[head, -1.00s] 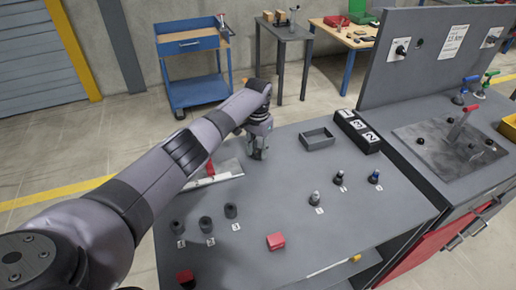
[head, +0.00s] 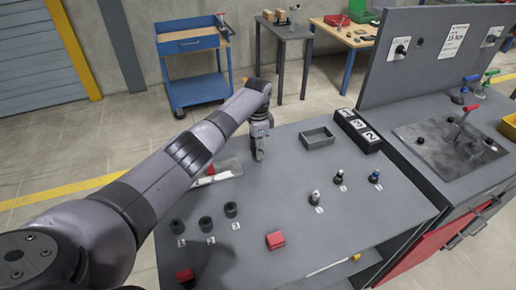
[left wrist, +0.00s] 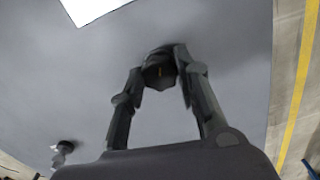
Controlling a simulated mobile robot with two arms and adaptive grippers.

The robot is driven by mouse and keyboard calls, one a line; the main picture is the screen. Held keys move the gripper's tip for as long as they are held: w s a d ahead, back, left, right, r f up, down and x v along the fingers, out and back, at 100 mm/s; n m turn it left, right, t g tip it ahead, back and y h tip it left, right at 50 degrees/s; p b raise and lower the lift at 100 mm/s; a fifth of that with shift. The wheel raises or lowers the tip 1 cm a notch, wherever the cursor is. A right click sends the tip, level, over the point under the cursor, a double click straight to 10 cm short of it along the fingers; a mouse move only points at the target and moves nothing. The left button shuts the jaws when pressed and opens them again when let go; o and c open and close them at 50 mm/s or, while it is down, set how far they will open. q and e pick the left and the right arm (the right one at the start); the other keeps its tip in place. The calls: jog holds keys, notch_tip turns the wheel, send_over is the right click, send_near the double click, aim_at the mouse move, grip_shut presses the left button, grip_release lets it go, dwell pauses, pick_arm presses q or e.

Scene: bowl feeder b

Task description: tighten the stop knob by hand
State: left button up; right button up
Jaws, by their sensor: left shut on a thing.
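My left gripper (head: 259,154) is at the far left part of the grey bench top (head: 300,180), pointing down. The knob sits between the fingertips, close over the grey surface. In the head view the fingers hide the knob. I cannot tell from these views how tight it is. My right gripper is not in view.
A red-handled part on a pale plate (head: 224,174) lies just left of the gripper. An open grey tray (head: 318,138) and a numbered black block (head: 358,130) stand to the right. Black cylinders (head: 206,224), a red block (head: 276,240) and small numbered knobs stand nearer.

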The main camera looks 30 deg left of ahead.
pick_arm(q)
jog(key=shift+w+r, duration=0.1)
dwell(0.4)
jog(key=o, duration=1.2)
jog(key=shift+c, duration=0.2)
notch_tip(320, 180, up, 12)
